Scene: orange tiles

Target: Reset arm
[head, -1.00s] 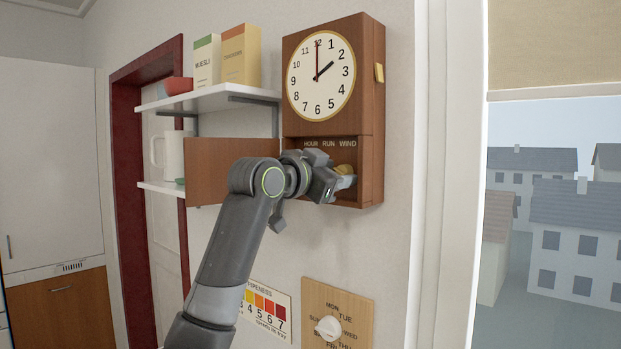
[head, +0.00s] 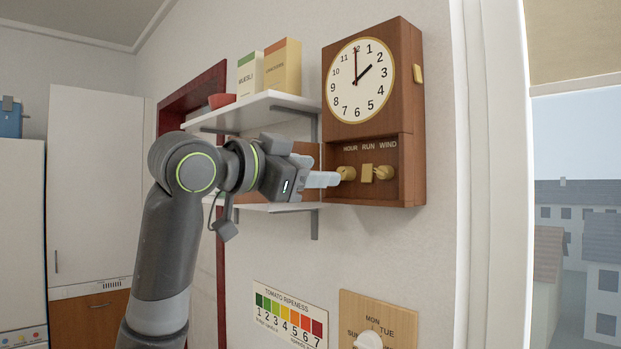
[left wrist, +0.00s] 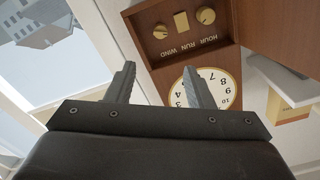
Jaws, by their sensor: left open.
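My left gripper (head: 332,180) is open and empty, just left of the wooden wall clock's (head: 412,100) lower compartment. It overlaps the compartment's left edge in the head view, and I cannot tell whether it touches. The left wrist view shows its two fingers (left wrist: 156,75) spread apart with nothing between them. The clock reads about two o'clock. Its open compartment holds the HOUR knob (head: 347,173), the RUN block (head: 367,174) and the WIND knob (head: 384,172). The clock's open door (head: 307,152) is mostly hidden behind my gripper. My right gripper is not in view.
A white shelf (head: 262,106) left of the clock holds two boxes (head: 283,66) and a red bowl (head: 221,100). Below are a ripeness chart (head: 290,312) and a weekday dial board (head: 402,322). A window (head: 577,200) is at right.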

